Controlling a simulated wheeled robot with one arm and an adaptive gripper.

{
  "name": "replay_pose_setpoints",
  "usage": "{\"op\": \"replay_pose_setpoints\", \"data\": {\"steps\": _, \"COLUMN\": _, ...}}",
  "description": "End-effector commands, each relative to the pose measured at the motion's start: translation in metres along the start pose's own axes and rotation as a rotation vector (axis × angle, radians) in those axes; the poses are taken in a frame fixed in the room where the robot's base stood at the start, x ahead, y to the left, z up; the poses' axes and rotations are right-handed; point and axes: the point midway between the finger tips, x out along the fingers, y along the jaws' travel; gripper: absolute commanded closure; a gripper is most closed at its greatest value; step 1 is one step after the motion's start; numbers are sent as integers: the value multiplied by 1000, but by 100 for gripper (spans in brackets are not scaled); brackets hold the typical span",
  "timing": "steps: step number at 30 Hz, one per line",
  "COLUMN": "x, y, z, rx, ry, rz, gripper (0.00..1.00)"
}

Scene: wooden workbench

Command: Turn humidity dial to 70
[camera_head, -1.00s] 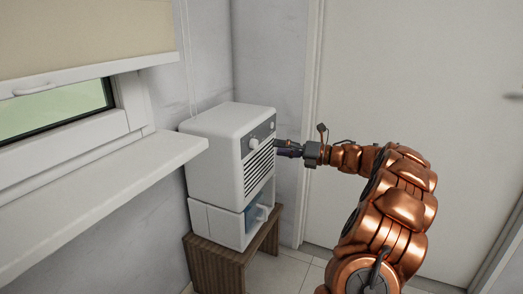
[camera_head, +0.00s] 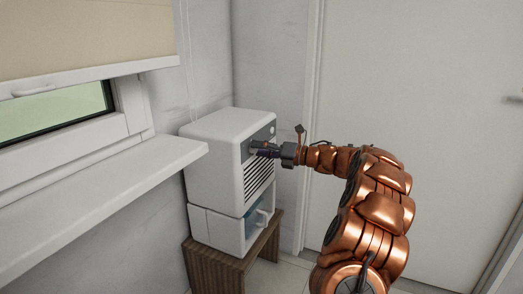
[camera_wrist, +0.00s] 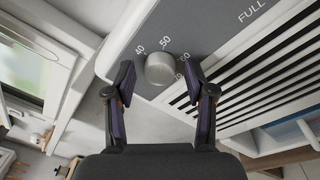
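The white dehumidifier (camera_head: 215,160) stands on a small wooden stand, its grey control strip facing right. The round dial (camera_wrist: 159,69) shows in the wrist view with the numbers 40 and 50 above it. Another number at its right is partly hidden by a finger. I cannot make out a pointer mark on the dial. My gripper (camera_wrist: 162,78) is open, with one finger on each side of the dial and small gaps visible. In the head view my gripper (camera_head: 258,149) is at the front panel and largely hides the dial.
A slatted vent lies below the control strip, and a second small knob (camera_head: 272,130) sits farther along it. The word FULL is printed on the panel. A window sill (camera_head: 100,195) juts out at the left. The wooden stand (camera_head: 215,268) is below; a white door (camera_head: 420,100) is behind.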

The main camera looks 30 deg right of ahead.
Motion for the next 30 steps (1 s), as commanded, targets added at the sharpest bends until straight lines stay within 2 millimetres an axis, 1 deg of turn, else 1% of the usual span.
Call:
{"op": "replay_pose_setpoints", "data": {"steps": 1, "x": 0, "y": 0, "z": 0, "rx": 0, "ry": 0, "rz": 0, "gripper": 54}}
{"op": "replay_pose_setpoints", "data": {"steps": 2, "x": 0, "y": 0, "z": 0, "rx": 0, "ry": 0, "rz": 0, "gripper": 57}}
{"op": "replay_pose_setpoints", "data": {"steps": 14, "x": 0, "y": 0, "z": 0, "rx": 0, "ry": 0, "rz": -1, "gripper": 99}}
{"op": "replay_pose_setpoints", "data": {"steps": 15, "x": 0, "y": 0, "z": 0, "rx": 0, "ry": 0, "rz": -1, "gripper": 100}}
{"op": "replay_pose_setpoints", "data": {"steps": 23, "x": -1, "y": 0, "z": 0, "rx": 31, "ry": -2, "rz": 0, "gripper": 100}}
{"op": "replay_pose_setpoints", "data": {"steps": 30, "x": -1, "y": 0, "z": 1, "rx": 154, "ry": -9, "rz": 7, "gripper": 100}}
